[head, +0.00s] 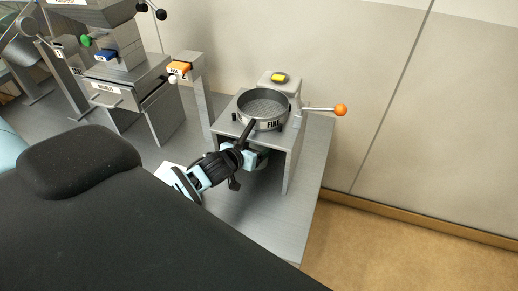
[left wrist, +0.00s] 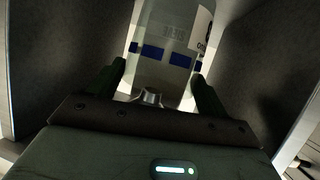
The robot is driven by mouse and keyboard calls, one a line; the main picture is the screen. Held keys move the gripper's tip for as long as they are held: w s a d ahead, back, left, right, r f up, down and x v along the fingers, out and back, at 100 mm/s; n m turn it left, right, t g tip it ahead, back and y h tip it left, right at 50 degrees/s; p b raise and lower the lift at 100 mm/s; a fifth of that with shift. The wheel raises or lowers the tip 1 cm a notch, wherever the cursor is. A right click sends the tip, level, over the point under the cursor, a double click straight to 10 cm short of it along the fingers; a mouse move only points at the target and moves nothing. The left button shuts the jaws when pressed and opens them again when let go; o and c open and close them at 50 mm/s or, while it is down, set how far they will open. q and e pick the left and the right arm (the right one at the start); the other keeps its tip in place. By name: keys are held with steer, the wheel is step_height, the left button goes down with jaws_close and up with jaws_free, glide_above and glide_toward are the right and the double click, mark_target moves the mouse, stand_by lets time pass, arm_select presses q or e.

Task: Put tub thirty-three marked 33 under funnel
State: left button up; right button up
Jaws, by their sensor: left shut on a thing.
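In the left wrist view my left gripper (left wrist: 158,82) is shut on a pale tub (left wrist: 165,62) with dark blue bands, one finger on each side. A white label shows at the tub's right edge, but I cannot read a 33. In the head view my left arm (head: 222,168) reaches into the open space under a grey stand (head: 293,165). The fingers and the tub are hidden there. A round metal sieve (head: 263,108) marked FINE sits on top of the stand. I cannot make out a funnel. My right gripper is not in view.
Grey walls (left wrist: 270,55) stand close on both sides of the gripper. A lever with an orange knob (head: 341,110) sticks out right of the stand. An orange-topped post (head: 180,68) and a drawer unit (head: 125,95) stand left. The bench front (head: 275,225) is clear.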

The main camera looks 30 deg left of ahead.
arm_select(q)
steer(key=shift+w, duration=1.25)
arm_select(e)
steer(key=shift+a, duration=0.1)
arm_select(q)
steer(key=f, duration=0.2)
steer(key=shift+w+f, duration=0.35)
steer(key=shift+f, duration=0.4)
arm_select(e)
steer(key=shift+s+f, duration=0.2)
arm_select(q)
steer(key=shift+f, duration=0.15)
steer(key=o, duration=1)
steer(key=shift+r, duration=0.25)
steer(key=p+v, duration=0.1)
steer(key=v, duration=1.1)
steer(key=shift+f, duration=0.1)
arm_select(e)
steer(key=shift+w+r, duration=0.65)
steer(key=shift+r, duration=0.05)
